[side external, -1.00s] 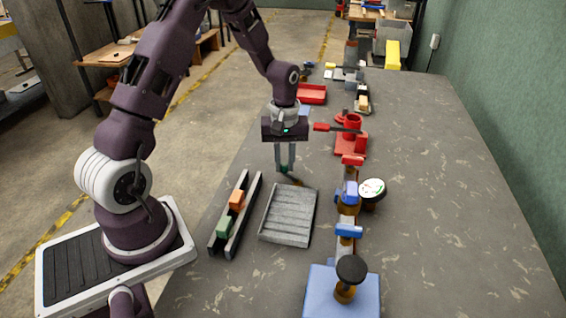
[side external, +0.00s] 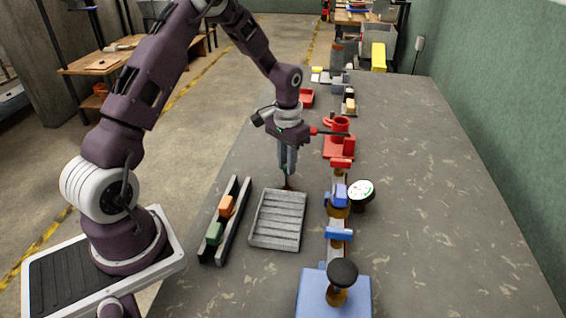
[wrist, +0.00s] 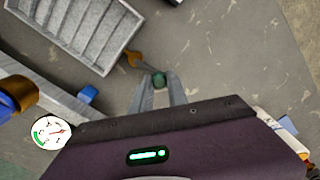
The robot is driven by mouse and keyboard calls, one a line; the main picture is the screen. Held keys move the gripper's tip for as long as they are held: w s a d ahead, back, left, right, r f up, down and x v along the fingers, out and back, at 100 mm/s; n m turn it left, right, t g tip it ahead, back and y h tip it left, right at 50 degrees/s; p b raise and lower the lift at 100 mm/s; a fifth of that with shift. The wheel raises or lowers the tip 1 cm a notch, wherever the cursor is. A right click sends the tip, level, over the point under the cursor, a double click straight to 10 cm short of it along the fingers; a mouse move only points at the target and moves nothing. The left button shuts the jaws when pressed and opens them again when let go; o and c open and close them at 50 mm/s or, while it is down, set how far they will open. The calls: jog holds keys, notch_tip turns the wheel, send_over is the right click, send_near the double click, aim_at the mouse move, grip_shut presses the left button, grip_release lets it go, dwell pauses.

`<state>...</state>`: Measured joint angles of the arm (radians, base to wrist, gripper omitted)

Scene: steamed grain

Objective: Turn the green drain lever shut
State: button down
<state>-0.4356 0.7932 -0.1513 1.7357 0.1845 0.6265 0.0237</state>
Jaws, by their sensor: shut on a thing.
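The green drain lever (wrist: 158,79) shows in the wrist view as a small green knob, joined by a thin stem to a brass fitting (wrist: 133,59) by the corner of the grey ribbed tray (wrist: 104,68). My gripper (wrist: 158,86) is shut on the green knob, with one finger on each side. In the side external view my gripper (side external: 287,172) points down just behind the tray (side external: 278,244). The fingers hide the knob there, and only a little of the brass shows below them.
To the right runs a brass pipe with blue handles (side external: 339,233), a round gauge (side external: 361,194) and a red stand (side external: 341,143). The right of the table is clear.

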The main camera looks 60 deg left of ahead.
jog(key=shift+w+d+m, duration=0.25)
jog(key=shift+w+m, duration=0.05)
jog(key=shift+m, duration=0.6)
jog(key=c, duration=1.3)
grip_release()
notch_tip(320, 180, up, 7)
jog(key=shift+r, duration=0.1)
jog(key=shift+d+r, duration=0.1)
